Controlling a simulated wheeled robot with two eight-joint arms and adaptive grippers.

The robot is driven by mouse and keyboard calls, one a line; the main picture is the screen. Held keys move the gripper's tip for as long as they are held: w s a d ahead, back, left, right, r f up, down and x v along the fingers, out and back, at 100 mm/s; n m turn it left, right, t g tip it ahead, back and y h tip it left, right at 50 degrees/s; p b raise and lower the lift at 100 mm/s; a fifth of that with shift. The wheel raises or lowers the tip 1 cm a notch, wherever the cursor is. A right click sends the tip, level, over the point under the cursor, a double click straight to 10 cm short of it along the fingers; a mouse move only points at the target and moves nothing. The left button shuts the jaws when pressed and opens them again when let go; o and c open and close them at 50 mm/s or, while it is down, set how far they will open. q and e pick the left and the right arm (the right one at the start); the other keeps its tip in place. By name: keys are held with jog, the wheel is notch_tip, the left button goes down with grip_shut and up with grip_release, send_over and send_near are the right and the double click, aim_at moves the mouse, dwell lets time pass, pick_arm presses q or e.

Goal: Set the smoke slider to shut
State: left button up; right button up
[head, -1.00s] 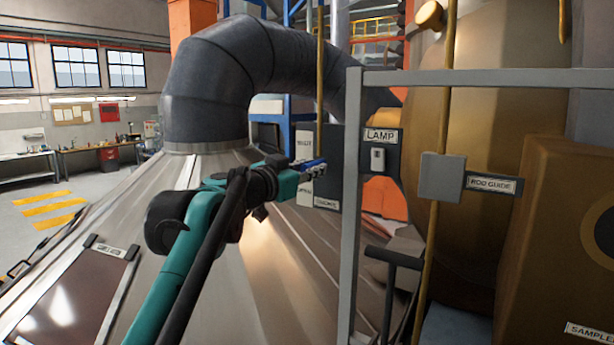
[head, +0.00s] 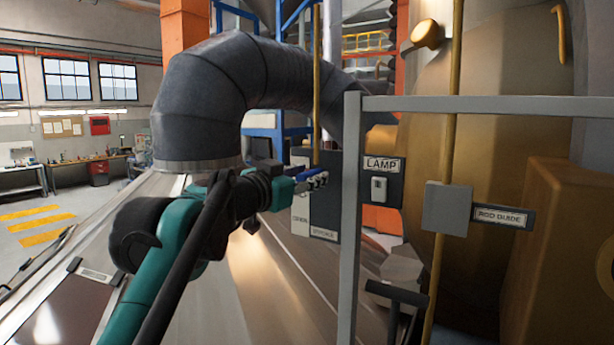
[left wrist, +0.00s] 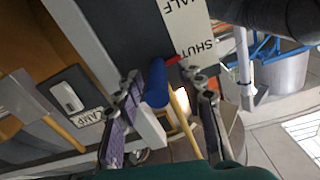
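The smoke slider is a blue handle (left wrist: 157,82) on a dark panel (head: 324,205); it also shows beside my gripper in the head view (head: 296,171). In the left wrist view a red pointer (left wrist: 173,60) sits beside the "SHUT" lettering on the white label strip (left wrist: 196,40); "HALF" is farther along that strip. My left gripper (head: 318,180) is at the panel. In the left wrist view its two fingers (left wrist: 163,98) stand either side of the blue handle, with visible gaps. The handle's far end is partly hidden. My right gripper is out of view.
A grey post and rail (head: 350,225) stand just right of the panel. A lamp switch (head: 379,189) is beyond the post, and a rod guide block (head: 447,208) is farther right. A large dark duct (head: 200,110) rises behind my left arm.

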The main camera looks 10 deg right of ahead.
pick_arm(q)
jog(key=v, duration=1.2)
